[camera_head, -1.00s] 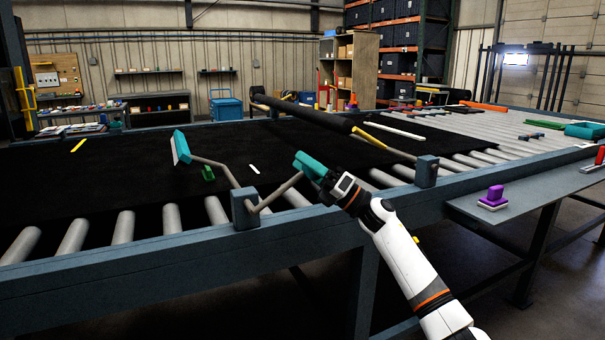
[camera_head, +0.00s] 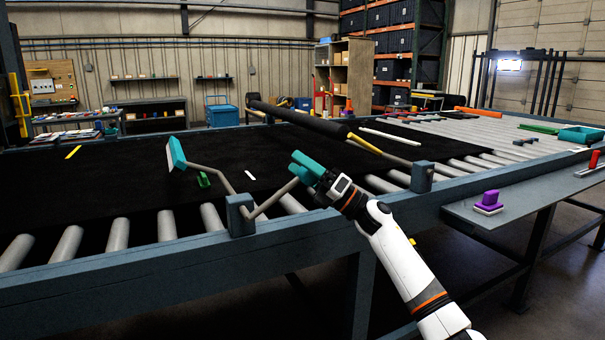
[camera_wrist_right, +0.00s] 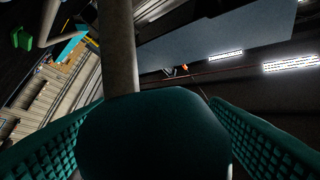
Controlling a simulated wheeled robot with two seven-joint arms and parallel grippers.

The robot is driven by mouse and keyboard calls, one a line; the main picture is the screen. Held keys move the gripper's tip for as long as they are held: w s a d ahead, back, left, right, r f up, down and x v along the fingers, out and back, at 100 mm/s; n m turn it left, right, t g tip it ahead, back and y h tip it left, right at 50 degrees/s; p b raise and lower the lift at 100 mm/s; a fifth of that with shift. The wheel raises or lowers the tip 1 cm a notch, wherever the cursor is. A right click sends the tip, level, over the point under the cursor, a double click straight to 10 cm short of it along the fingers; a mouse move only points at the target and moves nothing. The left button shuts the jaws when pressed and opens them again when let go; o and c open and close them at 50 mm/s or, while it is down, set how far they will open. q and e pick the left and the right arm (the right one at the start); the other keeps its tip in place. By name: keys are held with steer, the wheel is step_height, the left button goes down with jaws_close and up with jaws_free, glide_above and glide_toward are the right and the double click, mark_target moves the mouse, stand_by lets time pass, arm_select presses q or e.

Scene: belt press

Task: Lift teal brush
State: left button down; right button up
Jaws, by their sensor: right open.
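The teal brush (camera_head: 176,154) has a pale edge and stands raised at the far end of a bent grey lever (camera_head: 207,172) over the black belt. The lever passes a blue pivot block (camera_head: 240,214) on the near rail. In the right wrist view, a rounded teal grip (camera_wrist_right: 154,135) on a grey rod (camera_wrist_right: 118,45) sits between the textured teal fingers of my right gripper. My right gripper (camera_head: 301,168) is open around this end in the head view, where its fingers mostly hide the grip. My left gripper is not in view.
A small green block (camera_head: 203,180) lies on the belt (camera_head: 110,175) near the brush. A dark roller (camera_head: 300,119) crosses the belt behind my gripper. A side shelf (camera_head: 530,196) at right carries a purple-handled tool (camera_head: 489,202). Bare rollers (camera_head: 118,230) line the near edge.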

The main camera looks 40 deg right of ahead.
step_height(320, 180, up, 9)
steer(key=shift+f, duration=0.15)
